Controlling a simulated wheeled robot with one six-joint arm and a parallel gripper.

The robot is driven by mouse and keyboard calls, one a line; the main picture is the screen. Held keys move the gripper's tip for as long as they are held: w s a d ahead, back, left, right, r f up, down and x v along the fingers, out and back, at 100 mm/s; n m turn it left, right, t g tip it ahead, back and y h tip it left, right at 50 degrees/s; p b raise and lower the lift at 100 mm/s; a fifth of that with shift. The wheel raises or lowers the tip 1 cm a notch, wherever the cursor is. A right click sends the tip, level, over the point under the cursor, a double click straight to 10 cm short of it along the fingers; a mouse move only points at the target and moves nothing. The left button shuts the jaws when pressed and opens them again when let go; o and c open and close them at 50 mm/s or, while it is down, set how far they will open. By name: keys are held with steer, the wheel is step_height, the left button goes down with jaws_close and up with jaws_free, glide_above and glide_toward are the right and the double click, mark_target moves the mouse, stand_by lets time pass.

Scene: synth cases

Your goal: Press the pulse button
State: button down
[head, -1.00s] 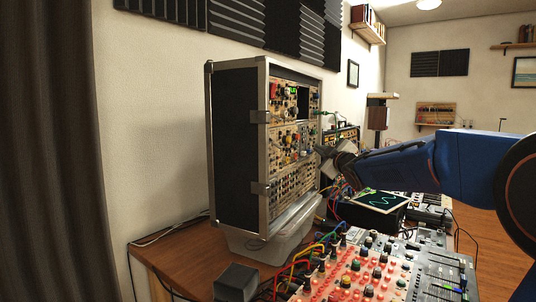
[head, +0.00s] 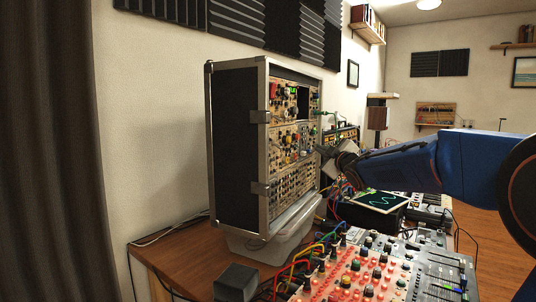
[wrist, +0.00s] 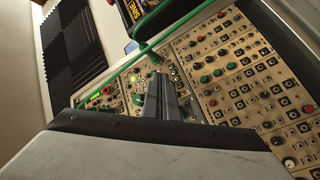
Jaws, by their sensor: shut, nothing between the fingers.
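A tall modular synth case (head: 232,150) stands on the desk, its panel of knobs, jacks and buttons facing right. In the wrist view the tan panel (wrist: 262,72) fills the right side. I cannot tell which control is the pulse button; no label is readable. My gripper (head: 322,152) is in front of the case's middle rows, pointing left at the panel. In the wrist view its fingers (wrist: 160,90) are shut and empty, over the panel near a green knob and a lit green spot. They hide part of the panel, and I cannot tell whether the tips touch it.
A green cable (wrist: 148,47) runs across the panel close to my fingers. A clear bin (head: 275,240) is under the case. A mixer (head: 365,268) with coloured patch cables stands in front, and a screen with a green trace (head: 383,201) lies below my arm.

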steer(key=shift+s+d, duration=0.1)
steer(key=s+d, duration=0.1)
steer(key=d, duration=0.2)
steer(key=s+d, duration=0.1)
steer(key=d, duration=0.1)
steer(key=shift+s+d, duration=0.1)
steer(key=shift+s, duration=0.25)
stand_by(0.3)
